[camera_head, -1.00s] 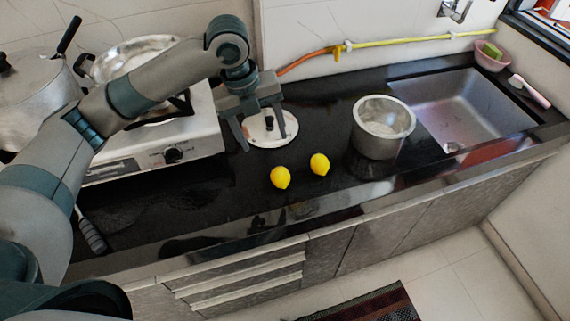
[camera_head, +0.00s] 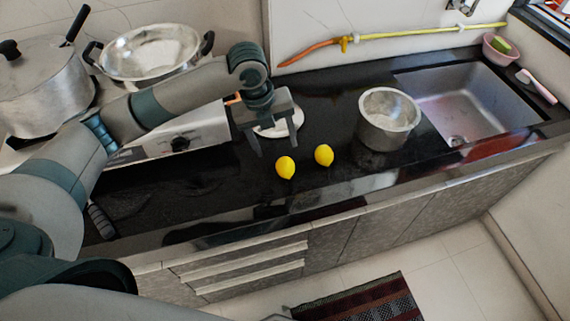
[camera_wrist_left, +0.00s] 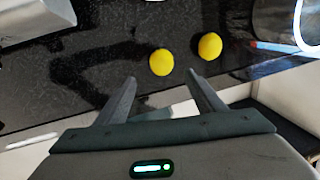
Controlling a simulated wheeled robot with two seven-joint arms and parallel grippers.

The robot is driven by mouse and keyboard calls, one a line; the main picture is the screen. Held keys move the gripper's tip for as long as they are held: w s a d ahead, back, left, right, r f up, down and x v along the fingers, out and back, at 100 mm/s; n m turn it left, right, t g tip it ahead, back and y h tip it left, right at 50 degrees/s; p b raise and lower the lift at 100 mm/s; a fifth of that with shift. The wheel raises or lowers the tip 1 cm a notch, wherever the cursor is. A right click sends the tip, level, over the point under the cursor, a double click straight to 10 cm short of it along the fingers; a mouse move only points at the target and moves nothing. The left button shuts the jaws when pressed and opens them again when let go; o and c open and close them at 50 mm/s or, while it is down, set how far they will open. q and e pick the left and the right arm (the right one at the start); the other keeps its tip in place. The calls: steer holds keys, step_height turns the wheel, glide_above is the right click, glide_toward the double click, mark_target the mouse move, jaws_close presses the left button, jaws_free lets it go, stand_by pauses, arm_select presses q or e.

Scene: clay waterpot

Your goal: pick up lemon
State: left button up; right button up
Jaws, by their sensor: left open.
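Two yellow lemons lie on the black countertop in the head view, a left lemon (camera_head: 285,167) and a right lemon (camera_head: 324,155), a small gap apart. My left gripper (camera_head: 275,150) is open and empty above the counter, just behind and left of the left lemon. In the left wrist view, the left gripper's two fingers (camera_wrist_left: 163,88) are spread. One lemon (camera_wrist_left: 161,62) shows ahead of the gap between them, and the other lemon (camera_wrist_left: 210,46) is further right. Neither lemon is touched. My right gripper is not in view.
A metal pot (camera_head: 388,120) stands right of the lemons, with the sink (camera_head: 470,105) beyond it. A white lid (camera_head: 290,124) lies behind the gripper, partly hidden. The stove (camera_head: 190,135) with a pan (camera_head: 150,52) is at left. The counter's front edge is close in front of the lemons.

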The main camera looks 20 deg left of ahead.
mark_target(283, 162)
arm_select(q)
steer(key=shift+p+x, duration=0.5)
steer(key=shift+x, duration=2.05)
steer(key=shift+d+f+p, duration=0.15)
steer(key=shift+f+p, duration=0.2)
steer(key=shift+f, duration=0.05)
steer(key=p+x, duration=0.1)
steer(key=x, duration=0.2)
steer(key=shift+w, duration=0.1)
steer(key=shift+w+d+f+p, duration=0.1)
steer(key=shift+f+p, duration=0.2)
steer(key=shift+f, duration=0.4)
steer(key=c, duration=1.2)
